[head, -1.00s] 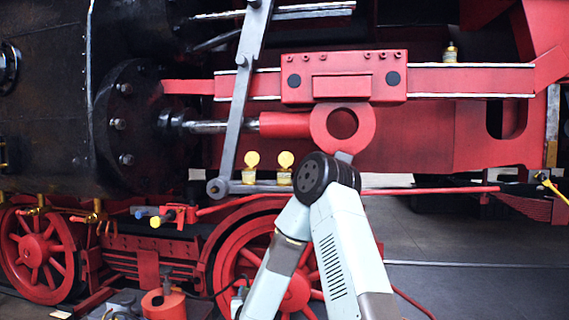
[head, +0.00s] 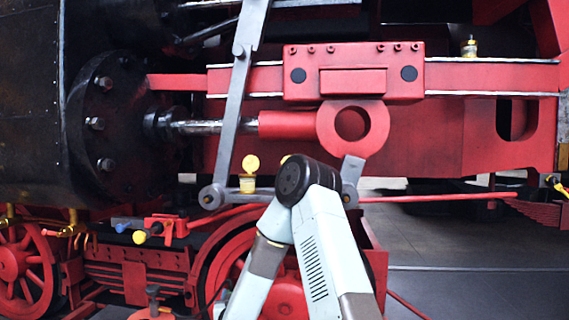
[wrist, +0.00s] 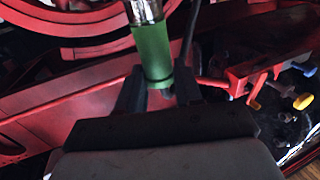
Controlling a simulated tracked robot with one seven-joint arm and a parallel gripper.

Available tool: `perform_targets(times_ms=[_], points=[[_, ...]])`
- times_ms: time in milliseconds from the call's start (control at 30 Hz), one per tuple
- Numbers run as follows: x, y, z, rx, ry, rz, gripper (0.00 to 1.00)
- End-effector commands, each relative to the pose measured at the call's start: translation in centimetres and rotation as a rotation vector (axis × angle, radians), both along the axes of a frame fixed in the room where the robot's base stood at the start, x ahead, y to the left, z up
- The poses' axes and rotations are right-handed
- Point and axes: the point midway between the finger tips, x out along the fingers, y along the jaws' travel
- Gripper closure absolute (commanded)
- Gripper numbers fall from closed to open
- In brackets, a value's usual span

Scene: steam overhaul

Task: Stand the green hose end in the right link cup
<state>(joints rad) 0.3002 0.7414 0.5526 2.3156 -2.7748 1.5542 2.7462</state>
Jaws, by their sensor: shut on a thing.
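The green hose end (wrist: 152,50) is between the fingers of my gripper (wrist: 158,78) in the wrist view, with a shiny metal part above it. My gripper is shut on it. In the head view the gripper and hose end are hidden; only my arm shows. The left link cup (head: 247,184), brass with a raised yellow lid, stands on the grey link bar. The right link cup is mostly hidden behind my arm's black joint; only a bit of its yellow lid (head: 285,159) shows. Neither cup can be made out in the wrist view.
A grey slanted lever (head: 237,120) comes down to the bar's left end. A red rod with a ring eye (head: 372,148) is above my arm. A red bracket (head: 170,229) with blue- and yellow-ended pieces is lower left; it also shows in the wrist view (wrist: 250,70). Floor at right is clear.

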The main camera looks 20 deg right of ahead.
Motion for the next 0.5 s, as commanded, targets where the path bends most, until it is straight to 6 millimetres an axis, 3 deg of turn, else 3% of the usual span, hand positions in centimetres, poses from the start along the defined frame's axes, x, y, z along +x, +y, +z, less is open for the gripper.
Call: perform_targets(times_ms=[200,500], points=[[0.0,-2.0,0.0,-0.001,-0.001,-0.028,1.0],[0.0,-2.2,-0.4,-0.002,-0.002,-0.029,1.0]])
